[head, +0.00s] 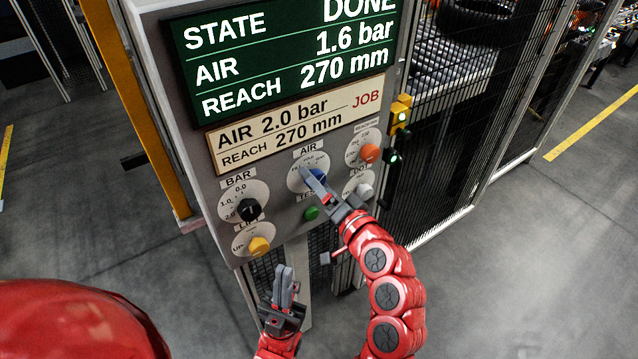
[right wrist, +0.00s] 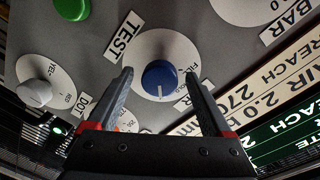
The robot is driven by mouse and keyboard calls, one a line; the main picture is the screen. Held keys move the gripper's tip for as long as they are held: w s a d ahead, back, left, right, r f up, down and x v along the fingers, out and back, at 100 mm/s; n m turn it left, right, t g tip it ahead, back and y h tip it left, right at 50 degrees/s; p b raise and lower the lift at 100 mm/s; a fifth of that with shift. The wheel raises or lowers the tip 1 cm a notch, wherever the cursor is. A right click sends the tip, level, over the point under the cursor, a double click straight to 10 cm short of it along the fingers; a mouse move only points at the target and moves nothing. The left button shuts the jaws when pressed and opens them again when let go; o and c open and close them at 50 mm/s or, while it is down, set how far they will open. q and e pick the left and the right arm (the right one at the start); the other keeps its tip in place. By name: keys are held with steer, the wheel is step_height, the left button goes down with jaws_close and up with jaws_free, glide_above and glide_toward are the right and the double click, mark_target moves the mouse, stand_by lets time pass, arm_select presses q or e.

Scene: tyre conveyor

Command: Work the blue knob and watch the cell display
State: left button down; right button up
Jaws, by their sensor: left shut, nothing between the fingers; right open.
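The blue knob (head: 318,174) sits on a white AIR dial on the grey panel; it also shows in the right wrist view (right wrist: 158,78). My right gripper (head: 314,183) is open at the knob. In the right wrist view its fingertips (right wrist: 158,73) stand either side of the knob, with gaps showing. The cell display (head: 290,55) is green and reads STATE DONE, AIR 1.6 bar, REACH 270 mm. The job card (head: 297,122) below reads AIR 2.0 bar, REACH 270 mm. My left gripper (head: 284,283) is shut and empty, below the panel.
Around the AIR dial are a black BAR knob (head: 248,209), a yellow knob (head: 260,246), an orange knob (head: 370,152), a white knob (head: 364,190) and a green TEST button (head: 311,213). A mesh fence (head: 440,150) stands to the right. The floor at right is clear.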

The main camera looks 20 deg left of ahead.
steer(key=p+v, duration=0.9)
steer(key=v, duration=0.8)
steer(key=shift+s+p, duration=0.2)
steer(key=shift+p, duration=0.1)
